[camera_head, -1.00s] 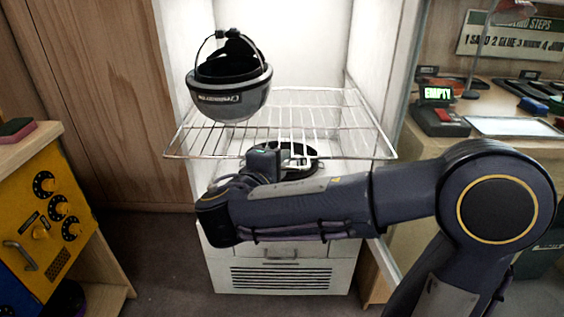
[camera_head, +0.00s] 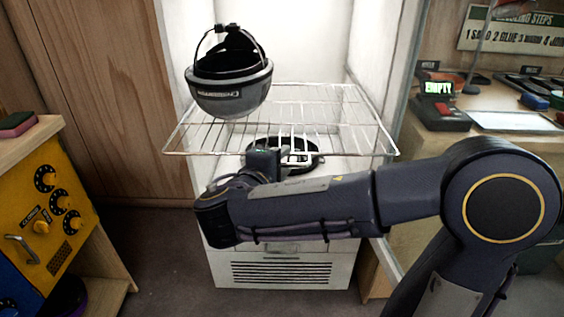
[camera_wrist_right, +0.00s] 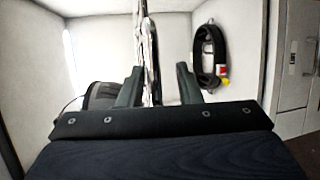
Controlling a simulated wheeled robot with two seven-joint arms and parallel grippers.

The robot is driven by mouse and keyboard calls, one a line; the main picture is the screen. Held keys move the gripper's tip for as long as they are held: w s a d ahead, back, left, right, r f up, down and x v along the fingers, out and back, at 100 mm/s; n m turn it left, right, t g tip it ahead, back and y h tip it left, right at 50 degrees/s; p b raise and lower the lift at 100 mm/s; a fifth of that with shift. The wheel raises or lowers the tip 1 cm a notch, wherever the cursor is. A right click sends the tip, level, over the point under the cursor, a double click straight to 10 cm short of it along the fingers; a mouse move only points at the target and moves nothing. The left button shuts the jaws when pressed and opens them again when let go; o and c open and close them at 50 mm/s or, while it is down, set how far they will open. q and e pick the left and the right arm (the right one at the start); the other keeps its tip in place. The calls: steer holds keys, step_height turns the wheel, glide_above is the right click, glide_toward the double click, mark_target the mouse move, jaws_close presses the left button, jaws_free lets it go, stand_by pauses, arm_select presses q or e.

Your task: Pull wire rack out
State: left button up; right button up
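The wire rack (camera_head: 340,120) is a silver grid in the open white cabinet, its front part reaching out past the opening. A dark grey helmet (camera_head: 230,90) sits on its left side. My right gripper (camera_head: 288,157) is at the rack's front edge, near its middle. In the right wrist view the two fingers of the gripper (camera_wrist_right: 158,75) stand apart, with the rack (camera_wrist_right: 149,50) seen edge-on between them. A clear gap shows beside the right-hand finger. The helmet shows partly behind the left-hand finger (camera_wrist_right: 102,96). My left gripper is out of view.
A black coil (camera_head: 312,148) lies below the rack inside the cabinet; it shows in the wrist view (camera_wrist_right: 208,55) with a red and white tag. A yellow panel with knobs (camera_head: 45,215) stands at left. A workbench (camera_head: 490,105) stands at right. Floor is clear before the cabinet's left side.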

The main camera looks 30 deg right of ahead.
steer(key=shift+r, duration=0.1)
steer(key=p+v, duration=0.1)
steer(key=v, duration=0.6)
steer(key=shift+s+a, duration=0.25)
steer(key=shift+a, duration=0.05)
steer(key=shift+a, duration=0.1)
